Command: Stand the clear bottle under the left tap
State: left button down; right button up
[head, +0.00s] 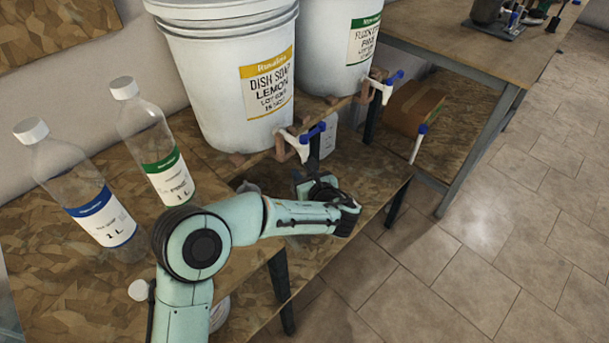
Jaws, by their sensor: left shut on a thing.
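Two white drums stand side by side on the wooden bench, and the left tap (295,146), white with a blue handle, is at the foot of the dish soap drum (238,95). My left gripper (314,188) is just below and in front of this tap. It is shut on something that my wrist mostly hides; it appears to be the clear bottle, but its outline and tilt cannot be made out. A pale piece with small print (328,138) shows behind the tap; I cannot tell what it belongs to. My right gripper is not in view.
A blue-labelled bottle (97,212) and a green-labelled bottle (163,165), both white-capped, stand at the left. A second drum (336,45) with its own tap (378,90) is farther right. A cardboard box (414,108) stands beyond. Floor is clear at right.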

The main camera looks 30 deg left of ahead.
pick_arm(q)
jog(key=shift+f, duration=0.15)
jog(key=c, duration=0.8)
grip_release()
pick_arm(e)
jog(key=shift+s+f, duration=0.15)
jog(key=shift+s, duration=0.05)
pick_arm(q)
jog(key=shift+r, duration=0.25)
jog(key=p+v, duration=0.2)
jog(key=v, duration=1)
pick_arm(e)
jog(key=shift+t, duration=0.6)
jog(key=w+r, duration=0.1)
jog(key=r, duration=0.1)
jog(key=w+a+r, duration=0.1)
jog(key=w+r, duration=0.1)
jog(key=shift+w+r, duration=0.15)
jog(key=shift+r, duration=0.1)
